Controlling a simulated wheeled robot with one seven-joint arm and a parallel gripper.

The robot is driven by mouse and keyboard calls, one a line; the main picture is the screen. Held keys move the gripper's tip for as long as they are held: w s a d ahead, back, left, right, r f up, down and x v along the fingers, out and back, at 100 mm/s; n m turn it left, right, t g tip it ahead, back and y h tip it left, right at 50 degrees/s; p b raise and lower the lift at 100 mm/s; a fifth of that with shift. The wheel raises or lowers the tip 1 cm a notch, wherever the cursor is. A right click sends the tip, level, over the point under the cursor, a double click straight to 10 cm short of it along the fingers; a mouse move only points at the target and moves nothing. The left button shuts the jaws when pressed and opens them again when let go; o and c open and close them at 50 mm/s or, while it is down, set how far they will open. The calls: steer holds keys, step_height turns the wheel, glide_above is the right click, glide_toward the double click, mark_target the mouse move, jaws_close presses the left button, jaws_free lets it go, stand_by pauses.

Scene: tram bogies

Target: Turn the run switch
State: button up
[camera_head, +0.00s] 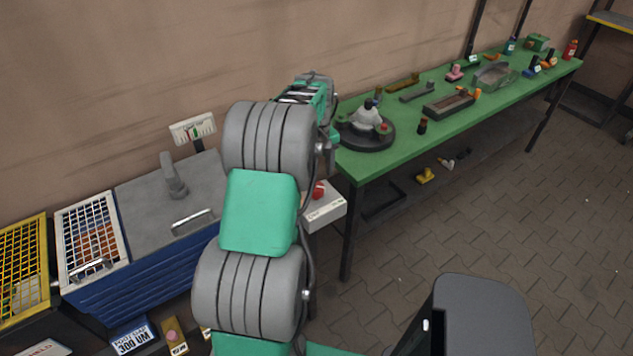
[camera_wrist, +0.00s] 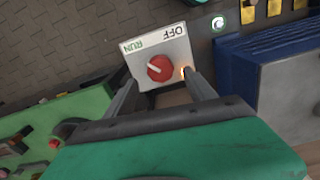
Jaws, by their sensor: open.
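The run switch is a red round knob (camera_wrist: 160,68) with a white pointer line, on a pale box (camera_wrist: 176,46) marked RUN and OFF. The lettering is upside down in the wrist view, and the pointer slants to the upper left. My gripper (camera_wrist: 160,78) is open, with one finger on each side of the knob and gaps between. Whether the fingertips are level with the knob's sides or still above it, I cannot tell. In the head view the box (camera_head: 328,212) and red knob (camera_head: 318,190) show partly behind my arm, which hides most of the gripper.
A green workbench (camera_head: 440,125) with several parts on it stands to the right of the box. A blue washer-like cabinet (camera_head: 150,265) with a grey lid (camera_head: 140,205) stands to the left, beside a yellow-framed crate (camera_head: 45,265). A small orange light (camera_wrist: 184,70) shows by the right finger.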

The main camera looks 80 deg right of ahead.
mark_target(317, 186)
step_height(317, 186, down, 6)
steer(key=shift+r+p, duration=0.2)
steer(key=shift+p, duration=0.25)
steer(key=c, duration=1.4)
